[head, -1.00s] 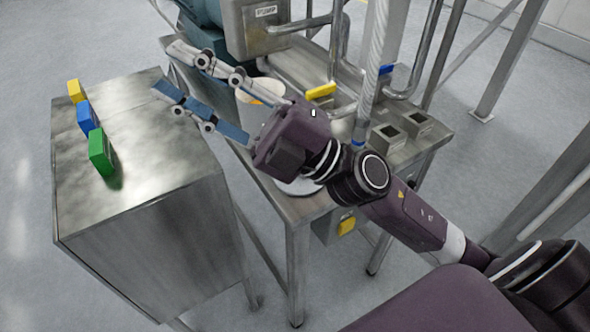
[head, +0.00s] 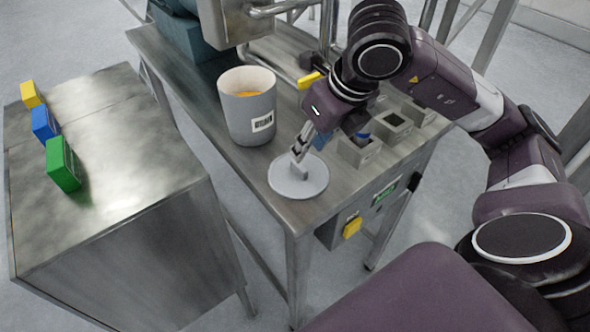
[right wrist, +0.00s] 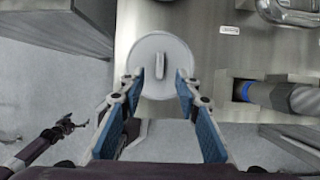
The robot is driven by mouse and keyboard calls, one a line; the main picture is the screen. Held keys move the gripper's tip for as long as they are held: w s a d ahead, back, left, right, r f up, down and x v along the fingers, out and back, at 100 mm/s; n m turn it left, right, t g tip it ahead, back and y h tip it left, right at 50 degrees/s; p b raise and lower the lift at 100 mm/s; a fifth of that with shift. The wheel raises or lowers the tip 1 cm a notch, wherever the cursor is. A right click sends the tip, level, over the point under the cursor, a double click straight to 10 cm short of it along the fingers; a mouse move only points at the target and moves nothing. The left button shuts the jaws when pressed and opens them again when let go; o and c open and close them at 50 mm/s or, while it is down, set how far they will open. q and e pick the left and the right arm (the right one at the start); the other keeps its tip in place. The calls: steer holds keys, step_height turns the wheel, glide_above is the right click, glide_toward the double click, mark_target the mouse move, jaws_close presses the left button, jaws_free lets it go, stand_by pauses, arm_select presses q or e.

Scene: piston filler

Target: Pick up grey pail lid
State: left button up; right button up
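The grey pail lid (head: 283,184) is a flat round disc with a raised bar handle. It lies on the metal table near the front corner. In the right wrist view the lid (right wrist: 146,55) is ahead of the fingertips. My right gripper (head: 300,151) points down over the lid, close to its handle. In the right wrist view the right gripper (right wrist: 158,82) is open, with the handle in line with the gap between its fingers. Contact cannot be told. My left gripper (right wrist: 62,128) seems to show small and dark at the left of that view; its state is unclear.
A grey pail (head: 249,118) with orange contents stands behind the lid on the table (head: 205,105). Small metal boxes (head: 358,151) are to the right. A steel cabinet (head: 120,190) at left carries yellow, blue and green blocks (head: 62,165).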

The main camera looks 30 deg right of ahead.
mark_target(299, 166)
steer(key=shift+w+d+f, duration=0.15)
steer(key=shift+f, duration=0.3)
steer(key=shift+w+d+f, duration=0.1)
steer(key=shift+f, duration=0.35)
steer(key=p+x, duration=0.2)
steer(key=x, duration=0.3)
steer(key=shift+s+a+f+p, duration=0.1)
steer(key=shift+a+p, duration=0.2)
steer(key=shift+p, duration=0.1)
steer(key=shift+f, duration=0.25)
steer(key=shift+c, duration=0.5)
jaws_close()
